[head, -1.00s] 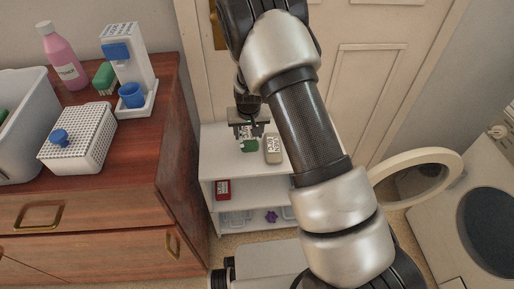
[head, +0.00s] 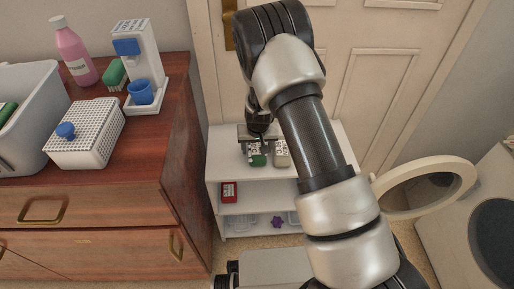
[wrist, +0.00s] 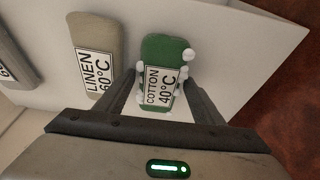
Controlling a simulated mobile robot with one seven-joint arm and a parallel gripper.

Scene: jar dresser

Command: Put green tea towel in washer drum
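A flat green block (wrist: 167,52) with a white label "COTTON 40°C" is on the white shelf unit's top. It also shows in the head view (head: 258,160). My gripper (wrist: 162,85) has its fingers apart, one on each side of this block; contact is not clear. A green thing (head: 8,112), possibly cloth, lies partly visible in the white tub at far left; I cannot tell if it is the tea towel. The washer (head: 462,235) is at the right edge, its round door (head: 455,192) swung open. Its dark drum opening (head: 496,240) is partly cut off.
A grey-beige block (wrist: 95,45) labelled "LINEN 60°C" lies beside the green one. The wooden dresser (head: 185,120) carries the white tub (head: 45,85), a perforated box (head: 85,135), a pink bottle (head: 72,50) and a dispenser with a blue cup (head: 140,92). A panelled door stands behind.

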